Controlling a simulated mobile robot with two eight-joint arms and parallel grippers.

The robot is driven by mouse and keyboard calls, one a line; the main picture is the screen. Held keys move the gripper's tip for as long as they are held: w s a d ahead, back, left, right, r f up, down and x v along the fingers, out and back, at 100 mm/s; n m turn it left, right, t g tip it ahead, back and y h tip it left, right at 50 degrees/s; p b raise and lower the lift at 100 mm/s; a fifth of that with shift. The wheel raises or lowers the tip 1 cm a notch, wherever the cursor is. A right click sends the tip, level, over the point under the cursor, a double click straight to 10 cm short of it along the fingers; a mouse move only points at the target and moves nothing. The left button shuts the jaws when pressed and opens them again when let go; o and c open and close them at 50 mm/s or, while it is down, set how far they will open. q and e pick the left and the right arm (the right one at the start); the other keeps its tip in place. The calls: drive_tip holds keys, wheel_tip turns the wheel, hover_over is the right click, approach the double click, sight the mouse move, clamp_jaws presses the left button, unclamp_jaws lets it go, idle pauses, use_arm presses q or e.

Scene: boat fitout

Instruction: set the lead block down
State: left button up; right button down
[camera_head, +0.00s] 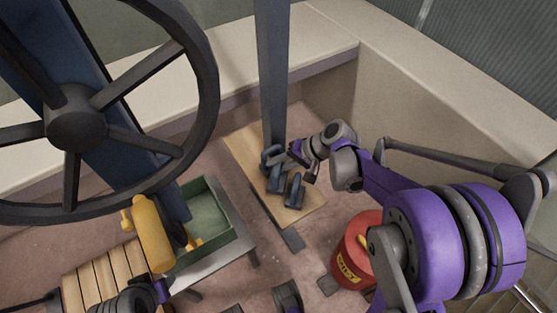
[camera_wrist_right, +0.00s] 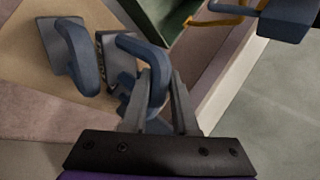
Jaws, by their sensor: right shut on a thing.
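Lead blocks, dark blue-grey with loop handles, stand on a wooden board (camera_head: 250,150) at the foot of a dark post. My right gripper (camera_head: 290,157) is shut on the handle of one lead block (camera_wrist_right: 150,75), at the far end of the group near the post. In the right wrist view, a second block (camera_wrist_right: 62,50) stands beside it on the board. Whether the held block's underside touches the board is hidden. Part of my left gripper (camera_head: 160,290) shows at the bottom left; its fingers cannot be made out.
The dark post (camera_head: 273,70) rises close to the held block. A green tray (camera_head: 225,205) on a grey stand and a yellow object (camera_head: 152,233) are to the left. A red bucket (camera_head: 355,255) stands to the right. A large steering wheel (camera_head: 75,118) fills the upper left.

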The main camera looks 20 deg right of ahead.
sight(276, 185)
drive_tip(key=shift+f+b, duration=0.5)
drive_tip(key=shift+f, duration=1.5)
drive_tip(key=shift+f, duration=0.1)
drive_tip(key=c, duration=1)
unclamp_jaws()
